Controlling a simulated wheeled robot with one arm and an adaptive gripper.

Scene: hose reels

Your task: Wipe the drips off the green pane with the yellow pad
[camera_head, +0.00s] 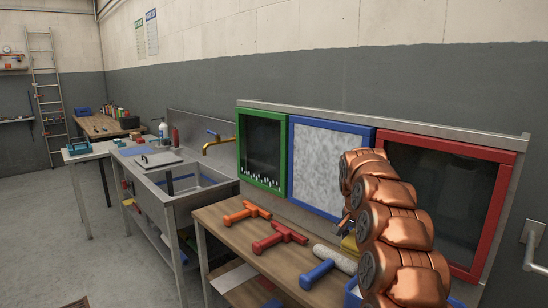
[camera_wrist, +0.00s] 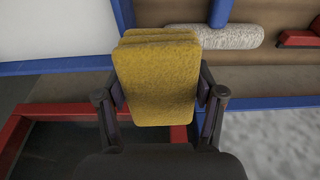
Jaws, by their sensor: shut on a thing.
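The green-framed pane (camera_head: 263,140) stands upright at the left of the row of panes. Its glass is dark, with white drips (camera_head: 258,172) along its lower part. My gripper (camera_wrist: 160,98) is shut on the yellow pad (camera_wrist: 157,78), with a finger at each side of it. In the head view the yellow pad (camera_head: 349,243) shows only in part, low in front of the panes and right of the green one. My copper-coloured arm hides the rest of it and most of the gripper.
A blue-framed mottled pane (camera_head: 318,165) and a red-framed dark pane (camera_head: 450,205) stand right of the green one. The bench (camera_head: 222,238) below holds an orange tool (camera_head: 246,212), a red-orange tool (camera_head: 280,237) and a blue-handled roller (camera_head: 318,274). A sink (camera_head: 190,188) is further left.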

